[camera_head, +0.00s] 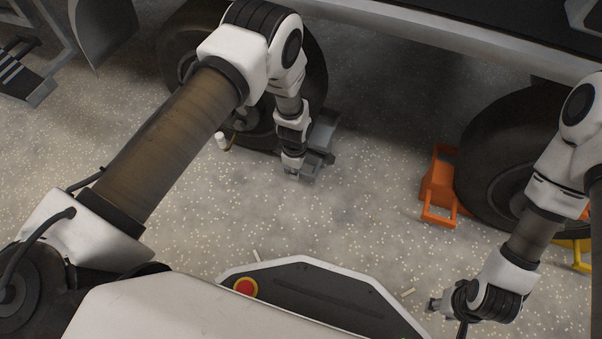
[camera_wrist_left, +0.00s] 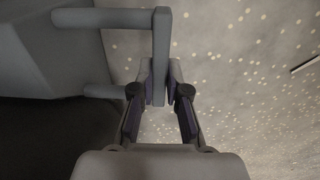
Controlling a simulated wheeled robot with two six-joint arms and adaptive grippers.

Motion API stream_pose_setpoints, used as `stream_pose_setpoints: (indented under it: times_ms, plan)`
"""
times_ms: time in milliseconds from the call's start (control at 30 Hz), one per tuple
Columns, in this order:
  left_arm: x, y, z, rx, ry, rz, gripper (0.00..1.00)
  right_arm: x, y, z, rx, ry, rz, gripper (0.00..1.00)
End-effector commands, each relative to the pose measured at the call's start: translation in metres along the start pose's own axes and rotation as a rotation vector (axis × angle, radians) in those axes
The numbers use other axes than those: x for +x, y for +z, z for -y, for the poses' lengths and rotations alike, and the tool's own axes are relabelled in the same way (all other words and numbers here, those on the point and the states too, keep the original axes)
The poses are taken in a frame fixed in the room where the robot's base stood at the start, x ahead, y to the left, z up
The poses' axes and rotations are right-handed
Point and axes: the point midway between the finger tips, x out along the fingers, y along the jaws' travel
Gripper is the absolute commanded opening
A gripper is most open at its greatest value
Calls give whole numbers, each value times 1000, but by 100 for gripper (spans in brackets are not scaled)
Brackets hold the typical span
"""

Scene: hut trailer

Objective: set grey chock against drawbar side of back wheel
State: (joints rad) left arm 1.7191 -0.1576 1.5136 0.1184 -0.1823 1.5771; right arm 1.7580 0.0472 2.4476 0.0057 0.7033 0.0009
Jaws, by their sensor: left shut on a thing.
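The grey chock (camera_head: 324,130) is on the floor side at the right of the left-hand wheel (camera_head: 309,75), close to its tyre. I cannot tell whether they touch. My left gripper (camera_head: 313,168) is shut on the chock's handle. In the left wrist view the fingers (camera_wrist_left: 160,92) close around the upright bar of the grey handle (camera_wrist_left: 161,45), and the chock body (camera_wrist_left: 50,50) fills the upper left. My right gripper (camera_head: 436,304) hangs at the lower right, away from the wheels; its fingers are too small to read.
An orange chock (camera_head: 438,188) stands at the left of the right-hand wheel (camera_head: 490,150), and a yellow chock (camera_head: 582,262) at its right. A small white cylinder (camera_head: 222,141) is near the left-hand wheel. The trailer body hangs above.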

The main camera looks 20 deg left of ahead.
Motion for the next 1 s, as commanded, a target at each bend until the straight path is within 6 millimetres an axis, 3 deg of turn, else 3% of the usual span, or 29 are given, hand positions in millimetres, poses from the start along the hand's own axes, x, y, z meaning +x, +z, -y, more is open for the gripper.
stream_pose_setpoints:
  times_ms: [467, 500, 567, 867, 1000]
  plan:
    - [0, -2, 0, 1, 1, 0, 0, 0, 0, 0, 0, 0, 0, 40]
    - [0, -2, 0, 1, 1, 0, 21, 0, 0, 0, 0, 0, 0, 40]
    - [0, -2, 0, 1, 1, 0, 42, 0, 0, 0, 0, 0, 0, 40]
    - [0, -2, 0, 1, -1, 0, 43, 1, 0, 0, 0, 0, 0, 40]
    - [-14, -2, 0, 1, 1, -1, 43, 0, 0, 0, 0, 0, 0, 40]
